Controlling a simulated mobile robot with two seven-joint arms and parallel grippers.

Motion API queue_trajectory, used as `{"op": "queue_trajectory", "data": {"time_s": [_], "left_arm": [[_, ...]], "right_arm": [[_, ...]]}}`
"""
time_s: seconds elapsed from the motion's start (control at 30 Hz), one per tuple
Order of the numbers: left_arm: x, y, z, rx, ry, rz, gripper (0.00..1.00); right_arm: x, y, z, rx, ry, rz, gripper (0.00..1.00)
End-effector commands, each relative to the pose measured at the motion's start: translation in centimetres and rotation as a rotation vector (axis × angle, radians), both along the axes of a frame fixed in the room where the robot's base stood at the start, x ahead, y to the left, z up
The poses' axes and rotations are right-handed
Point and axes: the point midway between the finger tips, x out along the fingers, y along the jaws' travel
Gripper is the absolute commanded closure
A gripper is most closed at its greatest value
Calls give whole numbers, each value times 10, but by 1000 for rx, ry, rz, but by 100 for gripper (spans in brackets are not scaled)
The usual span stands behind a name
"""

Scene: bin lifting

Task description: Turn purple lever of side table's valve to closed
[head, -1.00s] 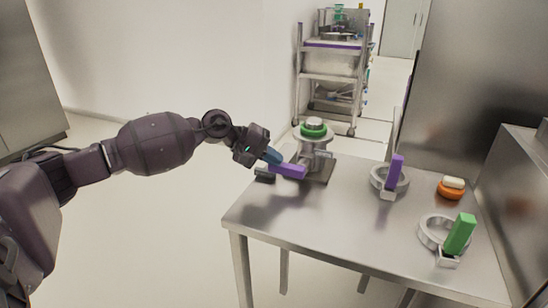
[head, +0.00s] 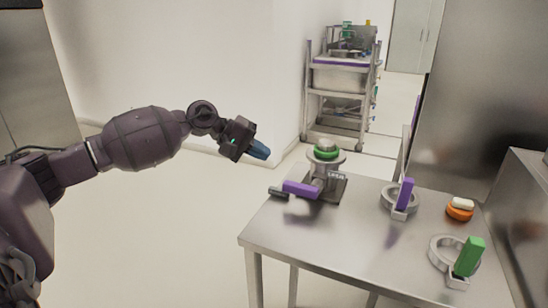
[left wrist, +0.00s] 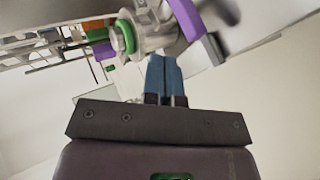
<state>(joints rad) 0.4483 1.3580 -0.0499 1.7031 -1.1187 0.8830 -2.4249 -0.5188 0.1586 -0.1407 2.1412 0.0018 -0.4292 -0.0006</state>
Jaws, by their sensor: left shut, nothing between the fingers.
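The valve (head: 326,174) stands at the back left of the steel side table (head: 330,250), with a green ring around its top. Its purple lever (head: 301,188) points left, toward the table's left edge. In the left wrist view the purple lever (left wrist: 186,18) shows at the top, beyond the fingertips, beside the grey valve body (left wrist: 150,32). My left gripper (head: 258,149) has blue fingers that are shut and empty. It hangs in the air up and left of the lever, apart from it. My right gripper is not in view.
A clamp with a purple handle (head: 405,193), a clamp with a green handle (head: 468,257) and an orange-and-white object (head: 460,209) stand on the table's right side. A metal cart (head: 342,90) stands behind. Open floor lies left of the table.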

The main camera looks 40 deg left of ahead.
Motion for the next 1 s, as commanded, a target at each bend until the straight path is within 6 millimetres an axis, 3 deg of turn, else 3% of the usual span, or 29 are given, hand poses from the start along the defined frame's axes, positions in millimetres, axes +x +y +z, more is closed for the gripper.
{"op": "queue_trajectory", "data": {"time_s": [0.23, 1.0], "left_arm": [[-12, 14, 10, 0, 0, 0, 100], [-12, 15, 10, -1, 1, 0, 100]], "right_arm": [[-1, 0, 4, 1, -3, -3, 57], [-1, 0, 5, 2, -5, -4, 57]]}}
